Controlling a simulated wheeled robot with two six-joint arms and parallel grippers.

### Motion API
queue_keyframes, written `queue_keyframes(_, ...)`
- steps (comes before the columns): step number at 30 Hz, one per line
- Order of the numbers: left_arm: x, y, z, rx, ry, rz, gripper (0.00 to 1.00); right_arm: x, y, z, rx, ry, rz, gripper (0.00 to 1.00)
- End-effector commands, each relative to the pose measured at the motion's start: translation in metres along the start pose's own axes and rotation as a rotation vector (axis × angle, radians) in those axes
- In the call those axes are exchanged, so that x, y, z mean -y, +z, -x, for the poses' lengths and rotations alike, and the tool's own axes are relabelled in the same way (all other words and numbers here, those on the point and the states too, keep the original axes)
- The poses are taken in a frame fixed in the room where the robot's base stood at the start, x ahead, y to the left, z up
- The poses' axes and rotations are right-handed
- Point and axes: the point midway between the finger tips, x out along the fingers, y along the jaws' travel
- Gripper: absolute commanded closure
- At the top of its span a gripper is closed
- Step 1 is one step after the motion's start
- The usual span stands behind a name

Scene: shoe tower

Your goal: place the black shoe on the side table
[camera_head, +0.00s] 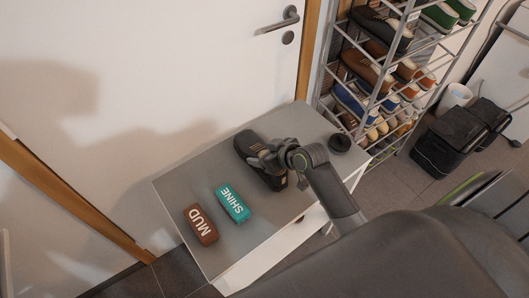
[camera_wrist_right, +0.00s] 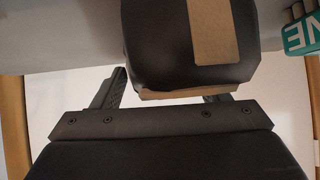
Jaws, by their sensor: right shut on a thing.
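The black shoe (camera_head: 247,146) is over the grey top of the side table (camera_head: 185,180), near its middle. Whether it rests on the top or hangs slightly above it, I cannot tell. My right gripper (camera_head: 272,157) is shut on the shoe, and the gripper and wrist hide part of it. In the right wrist view the shoe (camera_wrist_right: 160,55) fills the upper middle, with a tan patch on it and a tan edge; the fingers (camera_wrist_right: 165,92) are on either side of it. My left gripper is not in view.
A small dark round thing (camera_head: 340,142) is at the table's right edge. A shoe rack (camera_head: 352,35) with several shoes stands behind right, black bags (camera_head: 450,140) beyond.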

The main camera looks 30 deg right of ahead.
Motion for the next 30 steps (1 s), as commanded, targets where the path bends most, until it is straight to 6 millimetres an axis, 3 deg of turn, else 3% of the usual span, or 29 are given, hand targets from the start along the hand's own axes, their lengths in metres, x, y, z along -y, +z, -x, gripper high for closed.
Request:
queue_keyframes(2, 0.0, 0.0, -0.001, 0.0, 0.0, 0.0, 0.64, 0.0, 0.001, -0.001, -0.002, 0.0, 0.0, 0.63)
queue_keyframes(3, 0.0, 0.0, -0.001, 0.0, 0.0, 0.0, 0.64, 0.0, 0.002, -0.002, 0.0, 0.0, 0.0, 0.29)
queue_keyframes(8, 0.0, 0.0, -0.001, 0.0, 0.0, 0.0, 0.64, 0.0, 0.001, -0.001, 0.0, 0.0, 0.0, 0.09)
queue_keyframes(20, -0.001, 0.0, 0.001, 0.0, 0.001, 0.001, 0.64, -0.001, 0.0, 0.006, 0.0, 0.002, 0.001, 0.09)
queue_keyframes(30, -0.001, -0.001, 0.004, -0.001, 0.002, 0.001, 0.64, -0.001, 0.0, 0.063, 0.001, 0.002, 0.004, 0.09)
